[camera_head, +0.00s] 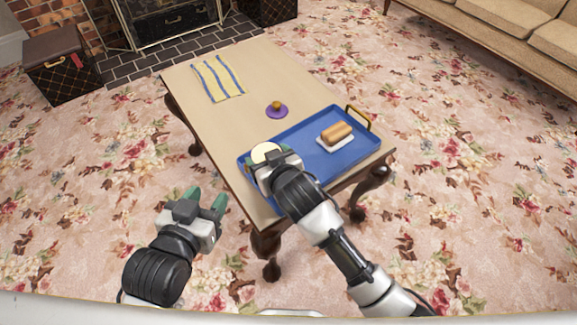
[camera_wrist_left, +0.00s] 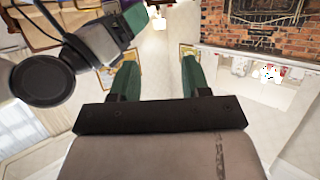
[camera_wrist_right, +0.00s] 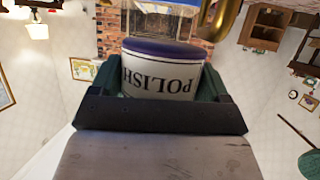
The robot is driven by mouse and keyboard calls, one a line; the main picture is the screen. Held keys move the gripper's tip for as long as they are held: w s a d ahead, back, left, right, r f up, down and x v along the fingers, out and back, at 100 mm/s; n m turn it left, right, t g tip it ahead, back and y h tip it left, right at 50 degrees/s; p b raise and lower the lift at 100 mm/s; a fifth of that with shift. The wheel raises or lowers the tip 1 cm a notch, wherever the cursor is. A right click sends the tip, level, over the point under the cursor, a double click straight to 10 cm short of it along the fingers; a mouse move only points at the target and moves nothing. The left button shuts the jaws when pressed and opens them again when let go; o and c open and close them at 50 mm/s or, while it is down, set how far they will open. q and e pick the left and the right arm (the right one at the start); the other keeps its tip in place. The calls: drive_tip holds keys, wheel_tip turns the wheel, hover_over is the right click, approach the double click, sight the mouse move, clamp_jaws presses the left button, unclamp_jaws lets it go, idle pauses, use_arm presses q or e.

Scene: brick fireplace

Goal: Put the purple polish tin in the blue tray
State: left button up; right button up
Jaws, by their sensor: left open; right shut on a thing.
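The polish tin (camera_wrist_right: 160,80) has a white wall with the word POLISH, upside down in the right wrist view, and a purple end. My right gripper (camera_wrist_right: 160,95) is shut on it, with a green finger at each side. In the head view a pale round face of the tin (camera_head: 265,152) shows at my right gripper (camera_head: 271,160), over the left end of the blue tray (camera_head: 345,168). I cannot tell whether the tin touches the tray. My left gripper (camera_head: 206,198) is open and empty, left of the table; its green fingers also show in the left wrist view (camera_wrist_left: 158,80).
Brown rolls (camera_head: 338,133) on a white dish lie in the tray's right half. A brass handle (camera_head: 358,117) stands at its right end. A purple disc (camera_head: 277,116) with an orange-brown knob sits behind the tray. A striped cloth (camera_head: 217,78) lies at the table's far left.

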drive_tip(key=w+d+f, duration=0.1)
drive_tip(key=w+d, duration=0.1)
drive_tip(key=w+d+f+b, duration=0.1)
drive_tip(key=w+f, duration=0.1)
drive_tip(key=shift+d+f+b, duration=0.15)
drive_tip(key=shift+d+b, duration=0.15)
drive_tip(key=shift+d, duration=0.05)
drive_tip(key=shift+f, duration=0.2)
drive_tip(key=shift+f+b, duration=0.4)
drive_tip(key=shift+f, duration=0.15)
wheel_tip(320, 180, down, 2)
drive_tip(key=shift+f+b, duration=0.1)
drive_tip(key=shift+b, duration=0.4)
use_arm(q)
wheel_tip(320, 180, up, 11)
drive_tip(key=s+d+t+h, duration=0.1)
drive_tip(key=t+h, duration=0.2)
drive_tip(key=t, duration=0.7)
drive_tip(key=shift+d+t+h, duration=0.3)
drive_tip(key=shift+d, duration=0.05)
drive_tip(key=shift+r, duration=0.1)
use_arm(e)
drive_tip(key=shift+f, duration=0.1)
